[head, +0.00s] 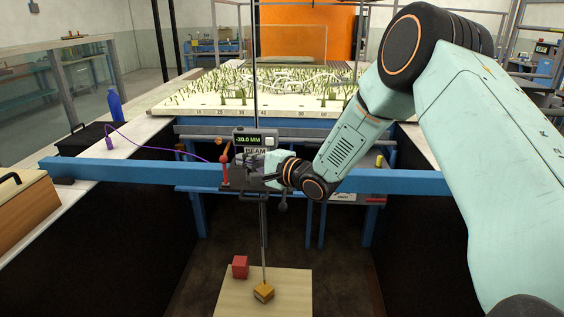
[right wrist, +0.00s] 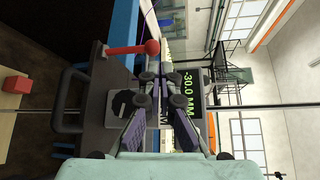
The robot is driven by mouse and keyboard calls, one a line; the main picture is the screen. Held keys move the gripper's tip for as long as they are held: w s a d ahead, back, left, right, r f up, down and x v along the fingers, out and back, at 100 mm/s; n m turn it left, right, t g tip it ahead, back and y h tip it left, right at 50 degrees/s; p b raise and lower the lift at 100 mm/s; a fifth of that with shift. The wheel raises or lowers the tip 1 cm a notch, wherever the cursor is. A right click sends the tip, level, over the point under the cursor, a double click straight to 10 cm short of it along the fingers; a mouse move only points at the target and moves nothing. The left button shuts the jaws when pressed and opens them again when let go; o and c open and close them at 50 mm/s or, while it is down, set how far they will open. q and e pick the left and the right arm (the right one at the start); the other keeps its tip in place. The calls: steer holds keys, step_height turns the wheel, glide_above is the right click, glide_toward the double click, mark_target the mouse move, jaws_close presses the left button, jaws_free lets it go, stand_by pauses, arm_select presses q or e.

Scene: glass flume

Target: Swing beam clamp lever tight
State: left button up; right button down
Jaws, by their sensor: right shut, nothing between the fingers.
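The clamp lever (head: 225,172) is a red rod with a ball at its top. It stands upright at the left side of the clamp on the blue beam (head: 120,171). In the right wrist view the lever (right wrist: 128,49) shows sideways, its red ball near my fingertips. My right gripper (head: 248,166) is shut and empty, in front of the clamp and just right of the lever. In the right wrist view its fingers (right wrist: 161,76) are together; I cannot tell whether they touch the ball. The clamp body is partly hidden behind the gripper. My left gripper is not in view.
A grey readout (head: 249,138) showing -30.0 MM sits above the clamp. A thin rod (head: 263,235) hangs down to a yellow block (head: 263,293) on a pale board with a red cube (head: 240,267). A planted bed (head: 270,85) lies behind. A purple cable (head: 150,146) runs left.

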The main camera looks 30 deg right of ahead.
steer(key=r+v, duration=0.1)
steer(key=v, duration=0.9)
steer(key=shift+w+p, duration=0.15)
steer(key=shift+p, duration=0.15)
steer(key=s+a+f+n+g+h+b, duration=0.3)
steer(key=s+f+n, duration=0.35)
steer(key=f, duration=0.65)
steer(key=s+a+f+n+g+h+b, duration=0.1)
steer(key=s+a+f+n+g+b, duration=0.2)
steer(key=s+f+n+g, duration=0.75)
steer(key=s+a+f+m+g+h+b, duration=0.1)
steer(key=s+f+b, duration=0.7)
steer(key=s+f, duration=1.4)
steer(key=shift+s+a+f+m+g+h, duration=0.4)
steer(key=shift+s+h, duration=0.2)
steer(key=shift+s, duration=0.3)
